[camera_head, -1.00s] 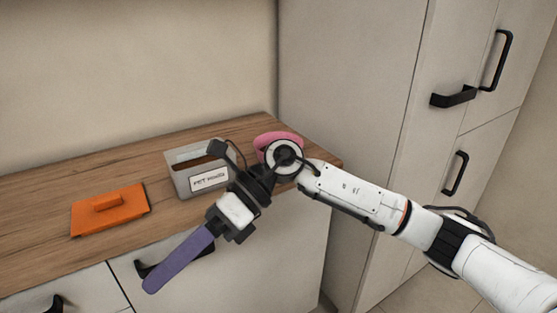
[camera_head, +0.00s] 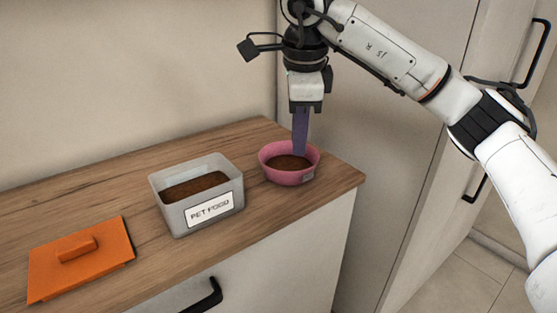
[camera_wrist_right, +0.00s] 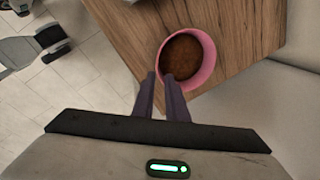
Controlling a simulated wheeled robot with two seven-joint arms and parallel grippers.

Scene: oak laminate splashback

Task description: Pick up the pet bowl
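The pink pet bowl (camera_head: 291,178) stands upright on the wooden counter near its right corner, with brown food inside. It also shows in the right wrist view (camera_wrist_right: 207,55). In the head view one finger hides the other. My left gripper is in neither view.
A grey container (camera_head: 170,219) labelled PET FOOD, open and holding brown food, stands left of the bowl. An orange lid (camera_head: 98,266) lies farther left on the counter (camera_head: 105,178). A tall cabinet (camera_head: 375,140) rises close on the right.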

